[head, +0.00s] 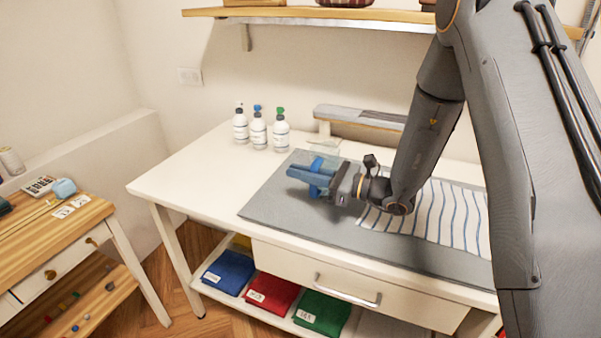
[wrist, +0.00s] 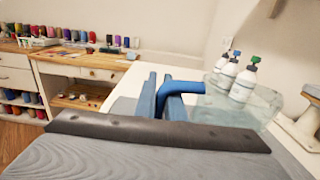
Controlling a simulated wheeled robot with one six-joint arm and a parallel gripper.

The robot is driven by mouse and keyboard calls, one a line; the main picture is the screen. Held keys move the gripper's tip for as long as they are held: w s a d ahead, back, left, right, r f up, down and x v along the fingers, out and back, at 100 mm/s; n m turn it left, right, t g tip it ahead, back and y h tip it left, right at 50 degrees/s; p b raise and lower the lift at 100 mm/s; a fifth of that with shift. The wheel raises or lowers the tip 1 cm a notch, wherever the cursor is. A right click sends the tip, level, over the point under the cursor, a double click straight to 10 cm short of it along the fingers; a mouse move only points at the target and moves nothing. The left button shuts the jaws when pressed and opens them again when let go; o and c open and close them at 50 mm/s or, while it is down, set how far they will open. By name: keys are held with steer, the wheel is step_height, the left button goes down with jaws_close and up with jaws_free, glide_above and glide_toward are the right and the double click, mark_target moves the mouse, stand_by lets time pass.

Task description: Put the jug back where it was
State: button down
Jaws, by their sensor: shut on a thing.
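The jug is clear, with a see-through body (head: 324,149) behind my gripper and a bright blue handle (head: 318,172). In the wrist view its clear body (wrist: 262,108) is on the right, and its blue handle (wrist: 184,88) reaches left between the fingers. My gripper (head: 298,177) has blue fingers and is shut on the handle, above the grey mat (head: 262,205). The fingers also show in the wrist view (wrist: 162,85). The jug's base is mostly hidden, so I cannot tell whether it touches the mat.
Three pump bottles (head: 259,132) stand at the back left of the white table (head: 178,182). A striped cloth (head: 440,215) lies on the mat to the right. A sleeve board (head: 362,122) stands behind, under a wall shelf (head: 300,13). The table's left part is clear.

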steer(key=shift+f, duration=0.35)
steer(key=c, duration=1.8)
jaws_free()
steer(key=shift+c, duration=0.2)
